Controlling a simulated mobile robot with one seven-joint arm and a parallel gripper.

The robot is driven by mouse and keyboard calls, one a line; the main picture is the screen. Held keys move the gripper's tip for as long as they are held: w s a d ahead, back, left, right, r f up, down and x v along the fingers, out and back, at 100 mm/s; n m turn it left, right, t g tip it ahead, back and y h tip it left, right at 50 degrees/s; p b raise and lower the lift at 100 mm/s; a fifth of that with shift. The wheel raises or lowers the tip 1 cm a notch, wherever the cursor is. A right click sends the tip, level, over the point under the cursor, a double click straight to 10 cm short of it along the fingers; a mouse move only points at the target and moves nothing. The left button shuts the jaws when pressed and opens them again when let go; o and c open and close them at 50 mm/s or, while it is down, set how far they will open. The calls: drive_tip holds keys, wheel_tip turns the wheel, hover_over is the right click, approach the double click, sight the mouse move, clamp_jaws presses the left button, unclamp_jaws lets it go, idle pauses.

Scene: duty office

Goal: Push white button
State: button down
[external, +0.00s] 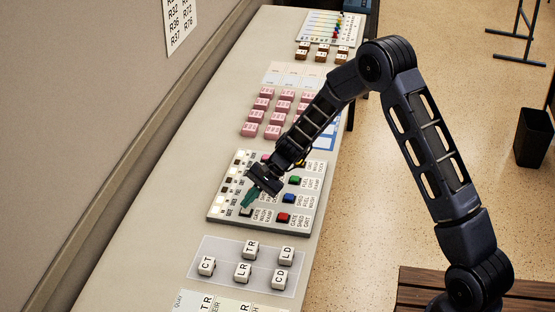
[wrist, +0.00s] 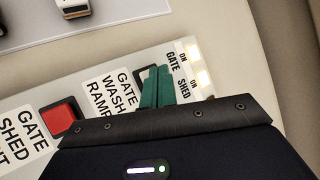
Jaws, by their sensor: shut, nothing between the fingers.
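The button panel (external: 302,228) lies on the long desk, with coloured buttons and printed labels. My gripper (external: 246,207) is shut and empty, with its green fingertips low over the panel's near left part. In the wrist view the fingertips (wrist: 152,72) are at a dark-framed button (wrist: 140,74) beside the GATE WASH RAMP label. The fingers hide most of that button. A pale bit shows at its edge, but I cannot tell its full colour or whether the tips touch it. The red button (external: 283,217) also shows in the wrist view (wrist: 58,117).
Blue (external: 288,198) and green (external: 295,180) buttons sit on the panel's right side. Lit white lamps (wrist: 193,52) line its left edge. Lettered blocks (external: 242,271) lie in front and pink blocks (external: 272,131) behind. The desk left of the panel is clear.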

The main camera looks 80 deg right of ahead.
sight(249, 208)
drive_tip(key=shift+f, duration=0.2)
idle(0.4)
drive_tip(key=shift+f, duration=0.3)
drive_tip(key=shift+r, duration=0.5)
idle(0.3)
drive_tip(key=shift+r, duration=3)
